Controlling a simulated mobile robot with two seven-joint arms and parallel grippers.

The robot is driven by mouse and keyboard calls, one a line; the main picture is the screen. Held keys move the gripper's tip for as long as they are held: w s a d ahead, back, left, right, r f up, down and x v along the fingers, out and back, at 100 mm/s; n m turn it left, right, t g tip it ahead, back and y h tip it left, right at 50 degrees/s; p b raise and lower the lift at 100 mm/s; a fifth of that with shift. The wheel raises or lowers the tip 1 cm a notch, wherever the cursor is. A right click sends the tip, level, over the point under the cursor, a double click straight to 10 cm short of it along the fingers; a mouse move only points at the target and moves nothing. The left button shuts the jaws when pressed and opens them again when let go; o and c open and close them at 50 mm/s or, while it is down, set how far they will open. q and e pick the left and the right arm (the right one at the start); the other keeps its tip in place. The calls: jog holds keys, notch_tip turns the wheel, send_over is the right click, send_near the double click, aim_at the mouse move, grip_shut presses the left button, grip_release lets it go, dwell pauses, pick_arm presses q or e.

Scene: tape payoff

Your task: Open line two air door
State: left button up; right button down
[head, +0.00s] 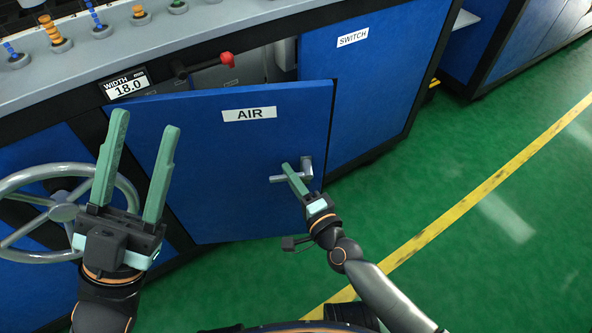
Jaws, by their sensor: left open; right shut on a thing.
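The blue air door (225,160), labelled AIR, stands partly open, its right side swung out from the cabinet. My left gripper (146,121) is open and empty, fingers pointing up, in front of the door's left part.
A grey handwheel (62,212) is at the left, partly behind my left gripper. A red-knobbed lever (227,59) sticks out above the door. A blue panel labelled SWITCH (365,85) is to the right. Green floor (480,230) with a yellow line lies clear at the right.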

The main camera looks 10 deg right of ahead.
jog(key=c, duration=0.8)
grip_release()
jog(key=shift+w, duration=0.1)
